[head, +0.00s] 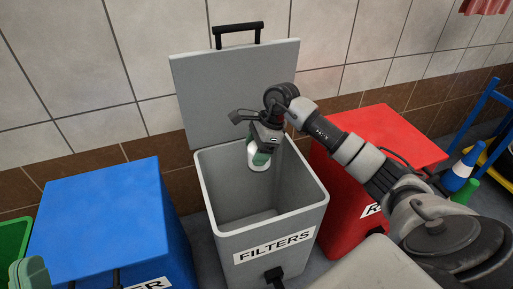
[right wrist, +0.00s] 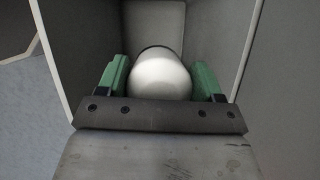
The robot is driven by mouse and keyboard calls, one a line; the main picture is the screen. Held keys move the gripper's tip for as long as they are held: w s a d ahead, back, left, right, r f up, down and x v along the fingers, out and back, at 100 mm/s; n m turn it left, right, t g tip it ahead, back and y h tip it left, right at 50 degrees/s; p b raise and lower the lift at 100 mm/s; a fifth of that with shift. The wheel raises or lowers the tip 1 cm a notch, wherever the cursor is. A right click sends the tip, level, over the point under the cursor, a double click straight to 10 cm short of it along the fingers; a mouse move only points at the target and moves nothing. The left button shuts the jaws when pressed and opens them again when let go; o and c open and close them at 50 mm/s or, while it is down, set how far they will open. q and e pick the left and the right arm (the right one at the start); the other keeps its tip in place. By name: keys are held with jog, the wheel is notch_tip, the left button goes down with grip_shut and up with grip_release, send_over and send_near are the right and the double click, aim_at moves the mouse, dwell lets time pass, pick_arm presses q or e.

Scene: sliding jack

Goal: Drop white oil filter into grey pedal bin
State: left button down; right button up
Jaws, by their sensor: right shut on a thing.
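The white oil filter (head: 257,162) is held in my right gripper (head: 262,152), over the open grey pedal bin (head: 265,235) near its back. In the right wrist view the white filter (right wrist: 160,76) sits between the two green fingers of my right gripper (right wrist: 162,80), with the bin's grey inner walls (right wrist: 215,25) around it. The bin is labelled FILTERS, its lid (head: 230,90) is raised at the back, and its visible floor is bare. Something pale green at the lower left edge of the head view looks like part of my left gripper (head: 30,272); its fingertips are not clearly seen.
A blue bin (head: 100,215) with its lid shut stands left of the grey bin, and a red bin (head: 390,135) stands right of it. A green bin (head: 14,240) is at the far left. A tiled wall is behind. A blue rack (head: 485,110) is at the right.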

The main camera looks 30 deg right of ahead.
pick_arm(q)
jog(key=shift+s+r, duration=0.15)
jog(key=shift+r, duration=0.05)
pick_arm(e)
jog(key=o, duration=1.2)
jog(key=shift+r, duration=0.15)
jog(key=p+v, duration=0.2)
jog(key=v, duration=0.7)
jog(key=shift+s+d+r+p, duration=0.1)
jog(key=shift+d+p, duration=0.05)
jog(key=shift+p, duration=0.2)
pick_arm(q)
notch_tip(320, 180, down, 8)
jog(key=w+g+y, duration=0.2)
jog(key=w+g, duration=0.1)
jog(key=g, duration=0.4)
jog(key=shift+a+r, duration=0.15)
jog(key=shift+a, duration=0.2)
pick_arm(e)
jog(key=shift+s+d+r, duration=0.1)
jog(key=shift+d+r, duration=0.1)
jog(key=shift+r, duration=0.3)
pick_arm(q)
jog(key=shift+s, duration=0.1)
pick_arm(e)
jog(key=shift+f, duration=0.1)
